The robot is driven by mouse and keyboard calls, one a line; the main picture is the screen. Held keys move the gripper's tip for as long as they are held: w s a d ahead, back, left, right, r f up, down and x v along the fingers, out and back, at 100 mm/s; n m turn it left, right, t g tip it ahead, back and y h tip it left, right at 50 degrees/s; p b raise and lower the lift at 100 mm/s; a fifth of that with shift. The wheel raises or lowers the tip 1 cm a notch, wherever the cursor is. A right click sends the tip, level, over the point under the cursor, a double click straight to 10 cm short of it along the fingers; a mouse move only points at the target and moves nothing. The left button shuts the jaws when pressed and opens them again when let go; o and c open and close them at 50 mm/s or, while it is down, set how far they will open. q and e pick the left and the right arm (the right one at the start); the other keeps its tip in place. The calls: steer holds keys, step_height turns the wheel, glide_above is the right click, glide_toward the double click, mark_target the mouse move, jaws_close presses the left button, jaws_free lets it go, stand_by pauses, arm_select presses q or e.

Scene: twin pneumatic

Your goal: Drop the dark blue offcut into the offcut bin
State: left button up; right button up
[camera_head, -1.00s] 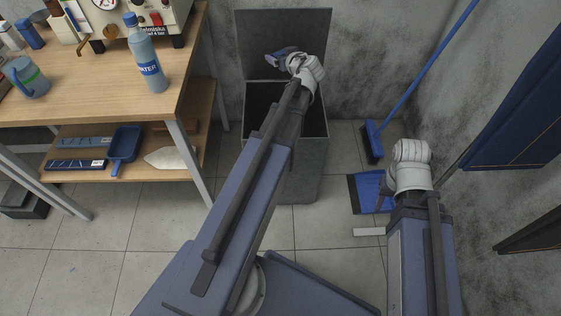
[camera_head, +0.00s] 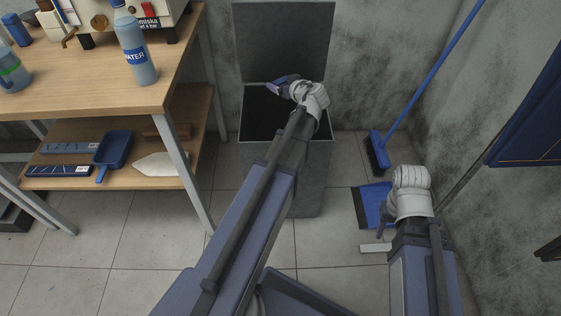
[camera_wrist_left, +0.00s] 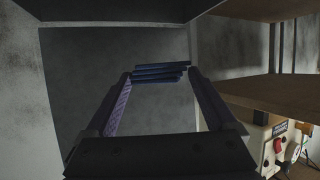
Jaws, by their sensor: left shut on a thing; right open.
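The offcut bin (camera_head: 310,190) is a grey upright box on the floor by the back wall, with its lid (camera_head: 283,40) standing open behind its dark mouth. My left gripper (camera_head: 281,84) is over the bin's mouth, near the lid side. It is shut on the dark blue offcut, which shows in the left wrist view (camera_wrist_left: 160,73) as ridged dark blue strips between the two fingertips. In the head view the offcut is small and hard to separate from the fingers. My right gripper (camera_head: 383,222) is low at the right, mostly hidden by its wrist, open and apart from the bin.
A wooden bench (camera_head: 100,88) stands left of the bin, with a water bottle (camera_head: 135,48) near its edge and a blue dustpan (camera_head: 113,149) on its lower shelf. A blue broom (camera_head: 376,152) leans at the right. Another blue dustpan (camera_head: 370,207) lies on the floor by my right gripper.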

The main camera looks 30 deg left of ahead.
arm_select(q)
step_height(320, 180, down, 5)
steer(key=b, duration=0.4)
steer(key=shift+f+b, duration=0.15)
steer(key=shift+b, duration=0.25)
steer(key=o, duration=1)
steer(key=p+v, duration=0.3)
steer(key=v, duration=0.4)
steer(key=shift+s+d+r, duration=0.2)
steer(key=shift+s+d, duration=0.05)
steer(key=shift+d, duration=0.05)
